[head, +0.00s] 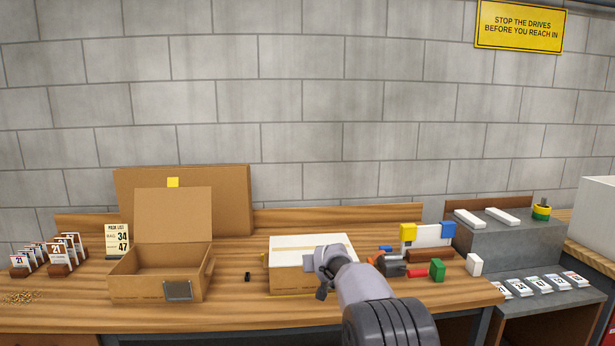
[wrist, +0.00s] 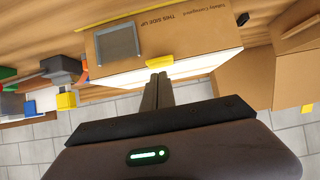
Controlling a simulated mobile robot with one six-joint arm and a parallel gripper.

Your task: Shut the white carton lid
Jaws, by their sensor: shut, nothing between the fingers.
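The white carton (head: 288,281) stands on the bench in the middle of the head view, with brown sides and a white lid (head: 300,246). The lid lies flat or nearly flat over the top; I cannot tell whether its front edge is fully down. In the wrist view, the carton (wrist: 190,32) shows its printed side, a grey square and a yellow tab (wrist: 160,63) at the edge of the white lid (wrist: 205,64). My gripper (wrist: 158,78) is shut and empty, its fingertips at or just over the lid beside the tab. Contact is unclear. My arm hides the carton's right part in the head view.
An open brown carton (head: 150,287) with its flap raised stands to the left. A small black object (head: 248,277) lies between the cartons. Coloured blocks and a green block (head: 437,270) crowd the right. A grey stepped stand (head: 480,240) is farther right.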

